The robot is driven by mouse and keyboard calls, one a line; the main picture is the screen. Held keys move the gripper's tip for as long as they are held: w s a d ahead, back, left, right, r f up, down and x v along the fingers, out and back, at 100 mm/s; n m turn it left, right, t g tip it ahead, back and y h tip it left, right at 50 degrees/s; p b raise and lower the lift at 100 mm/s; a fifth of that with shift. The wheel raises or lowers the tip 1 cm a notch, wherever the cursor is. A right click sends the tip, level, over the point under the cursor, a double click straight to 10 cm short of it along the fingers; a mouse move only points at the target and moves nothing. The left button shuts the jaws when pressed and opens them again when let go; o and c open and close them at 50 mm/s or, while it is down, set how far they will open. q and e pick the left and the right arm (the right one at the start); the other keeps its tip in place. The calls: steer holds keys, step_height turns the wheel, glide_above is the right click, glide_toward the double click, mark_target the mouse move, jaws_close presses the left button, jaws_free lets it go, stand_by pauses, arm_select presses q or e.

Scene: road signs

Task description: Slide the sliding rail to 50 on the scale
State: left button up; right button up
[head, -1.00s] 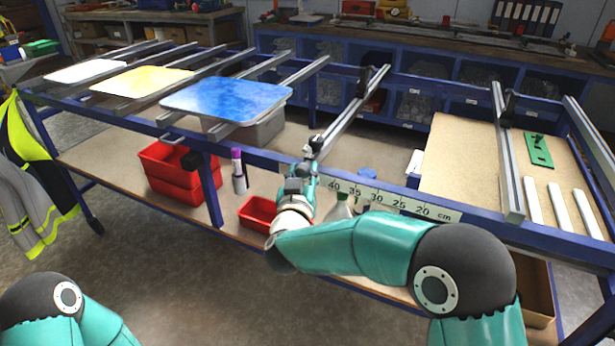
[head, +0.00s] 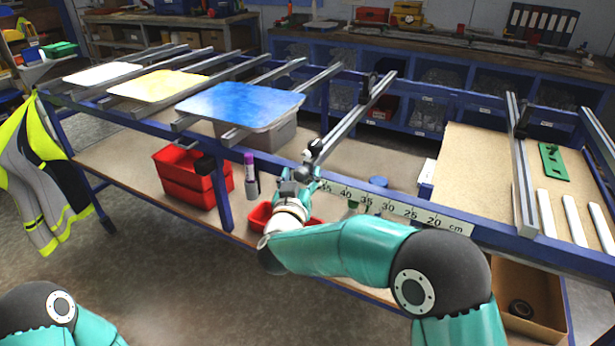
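The sliding rail (head: 358,116) is a grey metal bar lying across the blue frame of the table. Its near end is at my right gripper (head: 310,171), which touches or nearly touches it. The fingers are small and overlap the rail end, so their closure is unclear. The scale (head: 452,225) is a pale strip on the front beam, with numbers rising leftward from 20 cm. The leftmost number I can make out is about 45, partly covered by my gripper. The rail end stands left of it; the 50 mark is hidden. My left gripper is out of view.
A blue panel (head: 240,104), a yellow panel (head: 158,86) and a white panel (head: 103,72) lie on rails at left. Another rail (head: 522,165) crosses at right. Red bins (head: 186,179) and a purple-capped marker (head: 250,174) sit on the lower shelf.

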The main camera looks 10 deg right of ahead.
steer(key=v, duration=1.2)
stand_by(0.3)
